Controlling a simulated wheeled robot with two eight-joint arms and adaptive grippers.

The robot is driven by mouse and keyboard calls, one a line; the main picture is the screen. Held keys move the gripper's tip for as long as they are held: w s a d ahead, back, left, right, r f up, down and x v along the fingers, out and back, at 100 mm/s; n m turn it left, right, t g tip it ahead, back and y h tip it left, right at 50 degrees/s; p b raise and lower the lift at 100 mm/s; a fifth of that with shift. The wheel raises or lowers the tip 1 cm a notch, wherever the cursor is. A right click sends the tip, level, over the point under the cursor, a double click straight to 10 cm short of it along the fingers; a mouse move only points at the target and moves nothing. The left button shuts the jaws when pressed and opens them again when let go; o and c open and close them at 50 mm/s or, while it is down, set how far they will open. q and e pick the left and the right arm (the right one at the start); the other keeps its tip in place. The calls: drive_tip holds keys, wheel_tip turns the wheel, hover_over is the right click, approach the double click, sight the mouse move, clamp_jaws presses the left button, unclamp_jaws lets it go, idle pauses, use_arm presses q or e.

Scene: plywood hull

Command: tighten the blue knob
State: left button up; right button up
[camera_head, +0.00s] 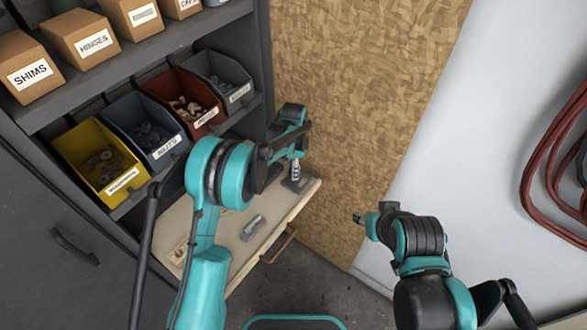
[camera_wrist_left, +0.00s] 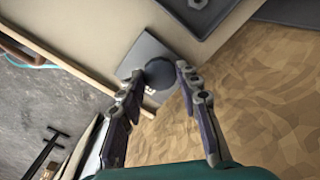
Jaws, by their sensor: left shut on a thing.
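A round, dark blue-grey knob (camera_wrist_left: 159,74) sits over a flat grey plate (camera_wrist_left: 146,52) in the left wrist view. My left gripper (camera_wrist_left: 161,72) is shut on the knob, one finger on each side of it. In the head view my left gripper (camera_head: 296,155) is over the right end of the wooden shelf, above the grey plate (camera_head: 299,185). The knob cannot be made out there. My right gripper (camera_head: 362,216) hangs in front of the plywood and white wall, away from the shelf; its jaw state is unclear.
The pull-out wooden shelf (camera_head: 225,245) carries a loose grey part (camera_head: 253,227). Yellow (camera_head: 92,160), blue (camera_head: 142,130), red (camera_head: 183,95) and grey (camera_head: 220,75) bins stand behind my left arm. A plywood panel (camera_head: 355,100) rises beside the shelf. Red hose (camera_head: 545,165) hangs at the far right.

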use_arm(q)
drive_tip(key=o, duration=1.2)
drive_tip(key=shift+c, duration=0.2)
drive_tip(key=shift+r, duration=0.15)
wheel_tip(320, 180, up, 12)
